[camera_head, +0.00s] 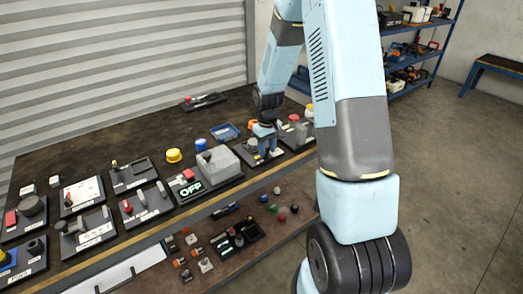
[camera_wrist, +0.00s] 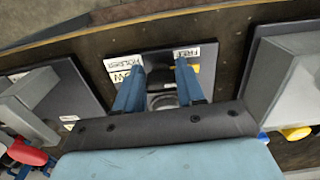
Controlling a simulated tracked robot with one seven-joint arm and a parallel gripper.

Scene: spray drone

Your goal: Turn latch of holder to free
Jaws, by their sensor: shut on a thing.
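The holder (camera_wrist: 206,78) is a dark plate on the bench with white labels, seen upside down in the wrist view. One label (camera_wrist: 187,53) seems to read FREE, and others sit at the left of the plate. The dark latch (camera_wrist: 160,78) lies between the fingers of my gripper (camera_wrist: 157,72), which is shut on it. A grey round part shows just behind the latch, near the gripper's body. In the head view my gripper (camera_head: 266,140) reaches down onto the holder (camera_head: 254,158) near the bench's front edge. The latch's exact angle is hard to tell.
A grey box-shaped unit with a lit OFF sign (camera_head: 191,188) stands left of the holder. Another grey unit (camera_head: 293,131) stands close on the right. Several panels fill the bench's left side, and a lower shelf holds small parts.

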